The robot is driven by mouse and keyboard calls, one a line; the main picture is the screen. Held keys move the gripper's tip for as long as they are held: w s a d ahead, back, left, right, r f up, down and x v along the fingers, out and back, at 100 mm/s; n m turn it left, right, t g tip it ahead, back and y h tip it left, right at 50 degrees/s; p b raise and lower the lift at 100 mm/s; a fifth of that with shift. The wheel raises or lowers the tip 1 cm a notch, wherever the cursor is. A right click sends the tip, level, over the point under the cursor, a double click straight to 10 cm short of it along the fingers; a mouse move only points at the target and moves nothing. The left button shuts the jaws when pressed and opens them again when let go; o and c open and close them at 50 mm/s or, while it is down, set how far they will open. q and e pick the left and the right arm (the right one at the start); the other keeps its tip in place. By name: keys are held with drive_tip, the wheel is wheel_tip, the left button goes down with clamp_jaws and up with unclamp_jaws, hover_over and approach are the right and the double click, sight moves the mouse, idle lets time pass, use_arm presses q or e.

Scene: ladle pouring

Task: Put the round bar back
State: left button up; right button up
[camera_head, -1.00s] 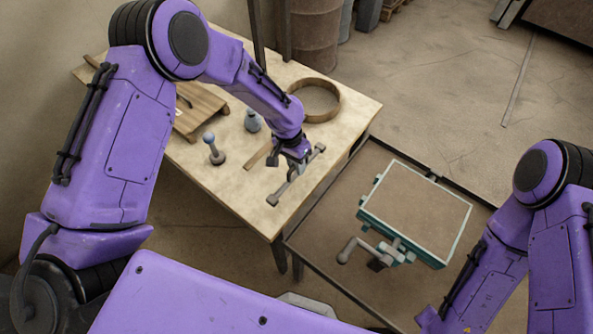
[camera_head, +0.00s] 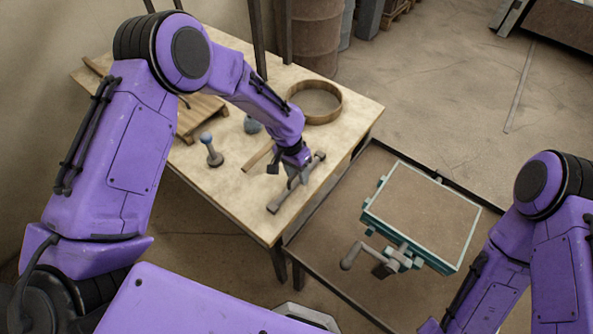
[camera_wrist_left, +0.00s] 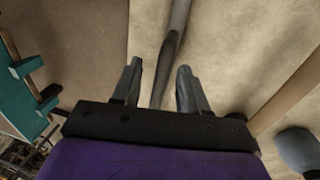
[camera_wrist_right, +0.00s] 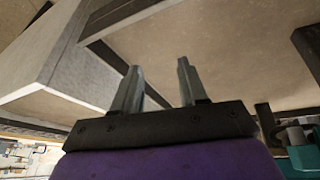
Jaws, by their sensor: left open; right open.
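A grey round bar (camera_head: 273,208) with thicker ends lies at the right front of the wooden table (camera_head: 222,205). My left gripper (camera_head: 291,181) is over its middle, fingers pointing down. In the left wrist view the bar (camera_wrist_left: 172,48) runs between the two parted fingertips (camera_wrist_left: 158,82), with space on both sides. The left gripper is open. My right gripper is outside the head view; in the right wrist view its fingers (camera_wrist_right: 157,82) are apart with nothing between them.
On the table are a ball-topped upright tool (camera_head: 212,150), a round wooden ring (camera_head: 338,108), a wooden strip (camera_head: 256,156) and a wooden board (camera_head: 203,108). A teal-framed box of sand (camera_head: 425,215) with a crank (camera_head: 352,252) stands at the right.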

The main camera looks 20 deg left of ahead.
wheel_tip(320, 180, down, 3)
drive_tip(key=b, duration=0.2)
drive_tip(key=shift+r+b, duration=0.2)
drive_tip(key=shift+b, duration=0.2)
use_arm(q)
wheel_tip(320, 180, up, 12)
drive_tip(key=a, duration=0.2)
drive_tip(key=shift+w, duration=0.3)
